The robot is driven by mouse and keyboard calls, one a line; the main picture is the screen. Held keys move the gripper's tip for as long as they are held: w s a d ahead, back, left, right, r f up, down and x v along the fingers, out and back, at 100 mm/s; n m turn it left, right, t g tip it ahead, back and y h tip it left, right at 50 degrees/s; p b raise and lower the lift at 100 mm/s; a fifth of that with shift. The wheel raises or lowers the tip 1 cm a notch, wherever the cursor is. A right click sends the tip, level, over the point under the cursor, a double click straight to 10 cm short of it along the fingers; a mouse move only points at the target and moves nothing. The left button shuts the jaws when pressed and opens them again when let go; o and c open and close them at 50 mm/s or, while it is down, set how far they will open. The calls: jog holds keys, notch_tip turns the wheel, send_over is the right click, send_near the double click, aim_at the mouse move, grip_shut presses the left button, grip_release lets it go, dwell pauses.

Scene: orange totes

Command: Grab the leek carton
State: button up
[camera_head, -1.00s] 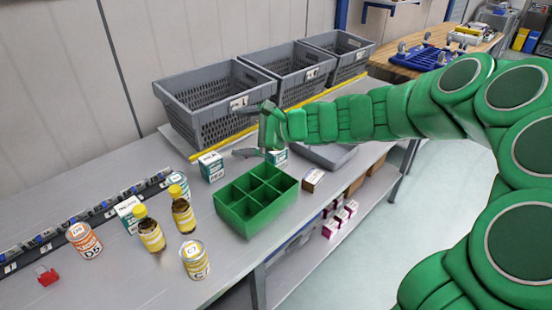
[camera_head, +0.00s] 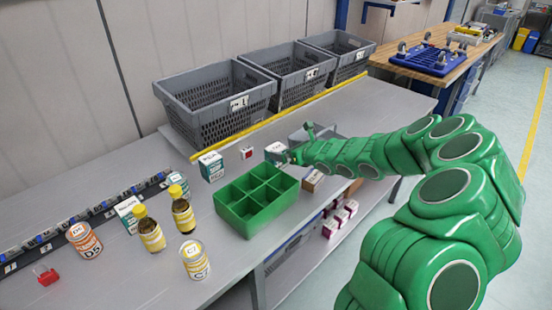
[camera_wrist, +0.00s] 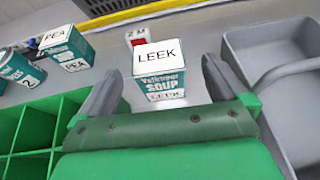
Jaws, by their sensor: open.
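The leek carton (camera_wrist: 160,87) is a white and teal soup box with LEEK printed on its top. It stands upright on the bench, and in the head view it (camera_head: 275,149) is behind the green divided tray. My gripper (camera_head: 294,147) is open and low at its right side. In the wrist view the two fingers of my gripper (camera_wrist: 160,72) are apart, with the carton between their tips and no visible contact. I cannot tell how far the tips reach along its sides.
A pea carton (camera_wrist: 66,48) stands to the left. A small red and white item (camera_head: 246,153) lies behind the leek carton. The green divided tray (camera_head: 240,222) is close in front. A grey bin (camera_wrist: 233,45) is right. Grey crates (camera_head: 212,130) line the back.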

aim_at(274, 150)
jog(key=shift+x, duration=1)
jog(key=shift+s+f+x, duration=0.1)
jog(key=shift+f+x, duration=0.05)
jog(key=shift+x, duration=0.6)
jog(key=shift+s+f+x, duration=0.1)
jog(key=shift+f+x, duration=0.05)
jog(key=shift+x, duration=1.65)
jog(key=shift+c, duration=0.2)
jog(key=c, duration=1.1)
jog(key=shift+r, duration=0.1)
